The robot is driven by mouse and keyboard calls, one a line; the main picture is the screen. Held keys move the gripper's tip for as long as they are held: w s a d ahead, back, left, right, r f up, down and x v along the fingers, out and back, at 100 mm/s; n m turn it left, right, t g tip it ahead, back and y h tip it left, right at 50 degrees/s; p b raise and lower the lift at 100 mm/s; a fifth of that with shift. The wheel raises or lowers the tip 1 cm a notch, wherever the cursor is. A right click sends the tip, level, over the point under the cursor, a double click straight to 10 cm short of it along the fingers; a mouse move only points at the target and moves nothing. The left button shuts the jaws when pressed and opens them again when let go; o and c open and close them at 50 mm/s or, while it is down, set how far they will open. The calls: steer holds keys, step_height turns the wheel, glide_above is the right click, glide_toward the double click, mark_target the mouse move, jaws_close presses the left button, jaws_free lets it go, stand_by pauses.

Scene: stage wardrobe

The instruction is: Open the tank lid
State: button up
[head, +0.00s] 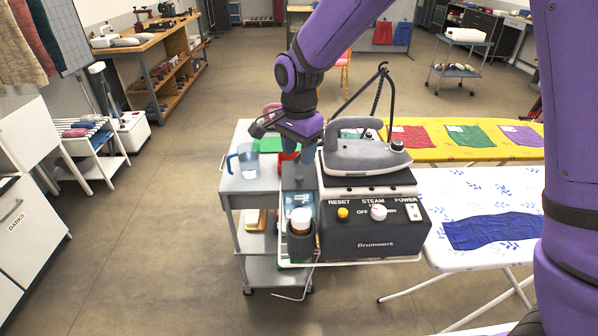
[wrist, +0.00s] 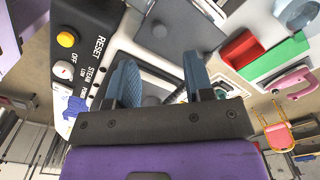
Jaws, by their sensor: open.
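The steam station (head: 375,230) is a black box with a yellow RESET button, a white STEAM knob and a POWER switch; a grey iron (head: 365,157) rests on top. Left of it is a flat dark grey lid (head: 299,178), which looks shut. My gripper (head: 303,153) is above the lid, pointing down. In the wrist view my gripper (wrist: 160,78) has its two blue fingers apart with nothing between them. Exact height above the lid is unclear.
A blue-handled water jug (head: 243,162) stands on the grey cart (head: 250,190) to the left. A dark cup (head: 301,245) holding a bottle is in front.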

mark_target(299, 177)
step_height(299, 177, down, 7)
steer(key=shift+r, duration=0.1)
steer(key=shift+c, duration=0.3)
jaws_close()
